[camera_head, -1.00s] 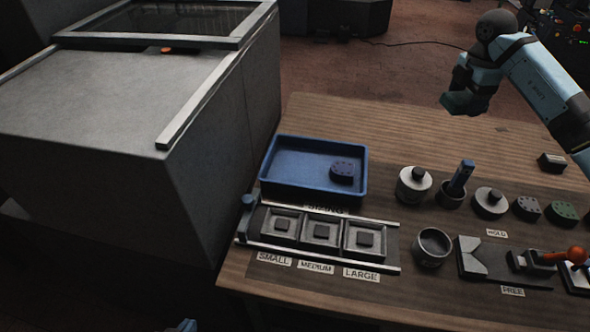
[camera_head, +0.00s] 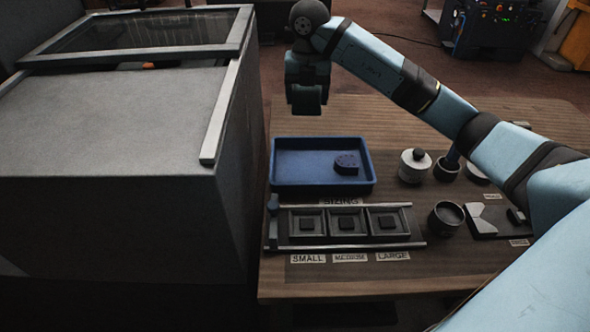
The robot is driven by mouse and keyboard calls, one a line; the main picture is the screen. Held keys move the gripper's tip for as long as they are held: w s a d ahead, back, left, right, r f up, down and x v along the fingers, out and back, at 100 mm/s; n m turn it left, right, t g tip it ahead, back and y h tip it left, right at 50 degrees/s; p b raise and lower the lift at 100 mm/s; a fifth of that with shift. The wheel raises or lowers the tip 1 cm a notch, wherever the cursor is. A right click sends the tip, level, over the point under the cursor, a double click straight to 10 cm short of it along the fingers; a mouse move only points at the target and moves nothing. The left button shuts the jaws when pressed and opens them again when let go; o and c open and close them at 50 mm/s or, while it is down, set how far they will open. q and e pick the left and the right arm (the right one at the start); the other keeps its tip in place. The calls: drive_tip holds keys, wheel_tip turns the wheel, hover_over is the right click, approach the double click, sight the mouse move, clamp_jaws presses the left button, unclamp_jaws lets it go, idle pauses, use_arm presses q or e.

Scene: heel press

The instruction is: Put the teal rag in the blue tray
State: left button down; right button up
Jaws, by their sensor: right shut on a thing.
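The blue tray (camera_head: 300,182) sits on the wooden table in the middle of the view, beside the large grey cabinet. A dark blue rounded piece with small holes (camera_head: 346,162) lies in its right half. My right gripper (camera_head: 306,108) is up above the table, just behind the tray's far edge in the picture. It is shut on a dark teal thing, which looks like the teal rag (camera_head: 306,98). The rag's shape is hard to make out against the dark jaws. My left gripper is out of view.
A sizing rack (camera_head: 346,239) with three square cells stands in front of the tray. A lidded pot (camera_head: 415,165) and an open cup (camera_head: 446,217) stand to the right. The grey cabinet (camera_head: 120,130) rises close on the left. My right arm covers the table's right side.

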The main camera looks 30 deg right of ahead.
sight(298, 169)
drive_tip(key=shift+w+a+f+n, duration=0.15)
drive_tip(key=shift+a+n, duration=0.25)
drive_tip(key=shift+a, duration=0.55)
wheel_tip(298, 169, down, 20)
drive_tip(key=shift+r+b, duration=0.15)
drive_tip(key=shift+b, duration=0.8)
drive_tip(key=o, duration=0.9)
wheel_tip(298, 169, up, 12)
drive_tip(key=p, duration=0.1)
